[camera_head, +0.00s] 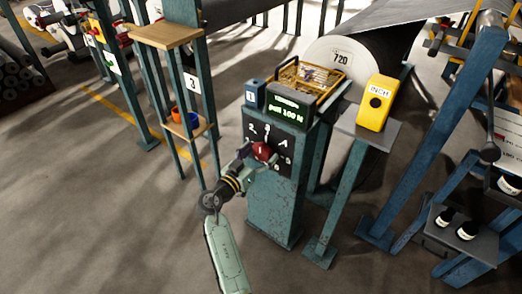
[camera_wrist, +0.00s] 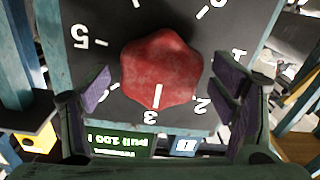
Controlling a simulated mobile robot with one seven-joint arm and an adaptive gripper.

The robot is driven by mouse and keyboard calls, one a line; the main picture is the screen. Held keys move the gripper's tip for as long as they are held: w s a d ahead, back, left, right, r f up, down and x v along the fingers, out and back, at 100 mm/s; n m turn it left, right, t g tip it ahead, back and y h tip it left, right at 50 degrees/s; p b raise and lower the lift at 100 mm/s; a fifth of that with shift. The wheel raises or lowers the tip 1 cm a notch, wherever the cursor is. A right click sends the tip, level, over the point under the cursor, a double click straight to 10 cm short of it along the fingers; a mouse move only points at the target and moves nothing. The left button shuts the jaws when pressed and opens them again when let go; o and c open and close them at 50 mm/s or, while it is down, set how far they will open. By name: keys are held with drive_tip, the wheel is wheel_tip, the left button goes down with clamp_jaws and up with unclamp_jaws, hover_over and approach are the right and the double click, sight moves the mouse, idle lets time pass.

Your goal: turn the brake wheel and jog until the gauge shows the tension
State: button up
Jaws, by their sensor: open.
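The red brake wheel (camera_head: 264,150) is a lobed knob on a black numbered dial (camera_head: 294,143) on the teal post. In the wrist view, upside down, the red brake wheel (camera_wrist: 160,68) has its white line pointing at the 3. My gripper (camera_head: 258,157) is at the dial. Its open fingers (camera_wrist: 163,88) stand on either side of the wheel, with gaps visible. The green display (camera_head: 289,107) above the dial reads "pull 100 N"; its upper line is too small to read. The yellow INCH box (camera_head: 376,103) with a black button stands to the right.
A wire tray (camera_head: 306,77) and a small blue box (camera_head: 254,94) sit on top of the post. A grey roll marked 720 (camera_head: 337,62) lies behind. A shelf with orange and blue cups (camera_head: 189,121) stands left. The floor at front left is clear.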

drive_tip(key=shift+w+d, duration=0.25)
drive_tip(key=shift+w, duration=0.1)
drive_tip(key=shift+c, duration=0.3)
drive_tip(key=c, duration=1.1)
